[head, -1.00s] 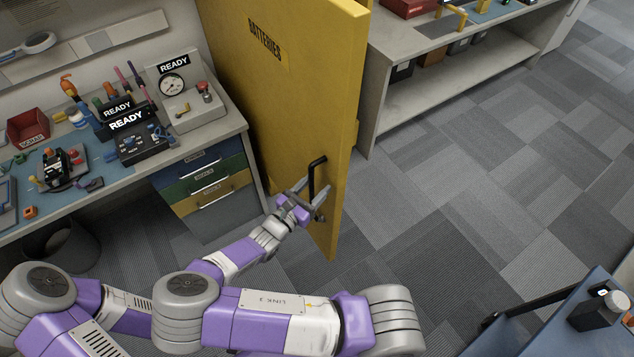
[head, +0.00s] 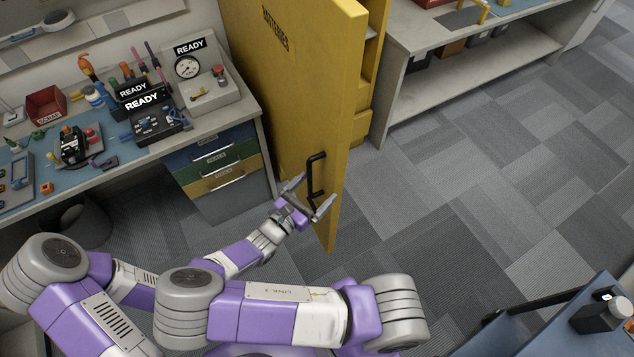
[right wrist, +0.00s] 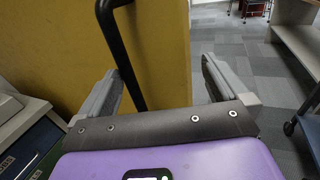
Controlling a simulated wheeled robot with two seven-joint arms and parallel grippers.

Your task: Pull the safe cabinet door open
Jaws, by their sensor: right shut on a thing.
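The yellow safe cabinet door (head: 315,95), lettered BATTERIES, stands ajar, with a strip of the yellow cabinet interior (head: 372,70) showing behind its right edge. A black bar handle (head: 312,172) is on its face near the lower right edge. My right gripper (head: 309,196) is at the lower part of the handle, its fingers on either side, shut on it. In the right wrist view, the handle (right wrist: 121,50) runs down beside the left finger, with the yellow door (right wrist: 162,55) behind. The exact contact is partly hidden. My left gripper is not in view.
A workbench (head: 265,125) with drawers (head: 220,165) and READY devices stands left of the door. A grey shelf unit (head: 480,80) is on the right. A blue cart (head: 560,325) is at the lower right. The carpet floor (head: 450,190) between is clear.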

